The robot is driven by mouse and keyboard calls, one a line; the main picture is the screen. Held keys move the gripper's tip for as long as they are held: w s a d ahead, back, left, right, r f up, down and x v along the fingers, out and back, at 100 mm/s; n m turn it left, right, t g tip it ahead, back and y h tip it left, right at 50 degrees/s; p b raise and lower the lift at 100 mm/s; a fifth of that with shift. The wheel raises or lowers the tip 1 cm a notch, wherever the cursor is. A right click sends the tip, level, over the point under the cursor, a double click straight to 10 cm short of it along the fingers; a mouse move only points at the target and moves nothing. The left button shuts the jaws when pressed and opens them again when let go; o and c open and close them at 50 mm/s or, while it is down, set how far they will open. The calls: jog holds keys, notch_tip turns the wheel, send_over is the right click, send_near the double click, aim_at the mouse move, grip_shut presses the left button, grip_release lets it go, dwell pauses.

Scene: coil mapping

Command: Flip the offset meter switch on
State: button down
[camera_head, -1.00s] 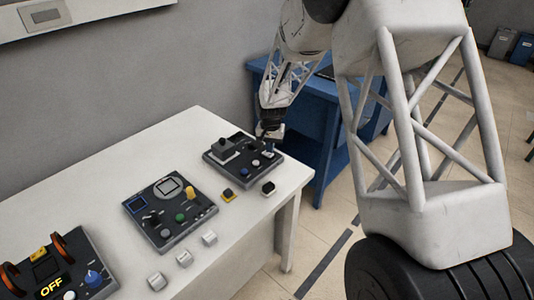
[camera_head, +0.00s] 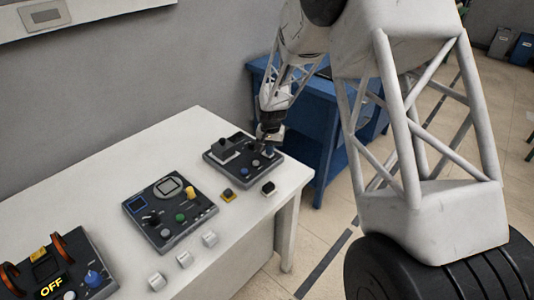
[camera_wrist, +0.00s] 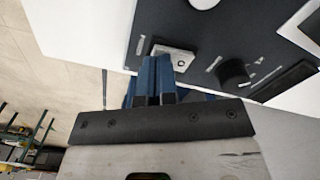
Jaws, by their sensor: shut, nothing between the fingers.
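My gripper (camera_head: 268,148) is at the back right corner of the rightmost dark control panel (camera_head: 225,165) on the white table. In the wrist view, my blue gripper fingers (camera_wrist: 155,80) are together and empty. Their tips are right at a small silver switch plate (camera_wrist: 178,57) on the dark panel (camera_wrist: 225,35); I cannot tell whether they touch it. The plate's far side shows a small round part, but the lever position is hidden or too small to tell. White labels beside it are unreadable, so I cannot confirm it is the offset meter switch.
A black knob (camera_wrist: 232,72) stands right of the plate in the wrist view. The middle panel (camera_head: 170,212) and a left panel reading OFF (camera_head: 52,287) share the white table (camera_head: 115,170). A blue workbench (camera_head: 318,115) stands behind. Small loose blocks lie in front of the panels.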

jog(key=shift+f, duration=0.35)
dwell(0.3)
jog(key=shift+r, duration=3.55)
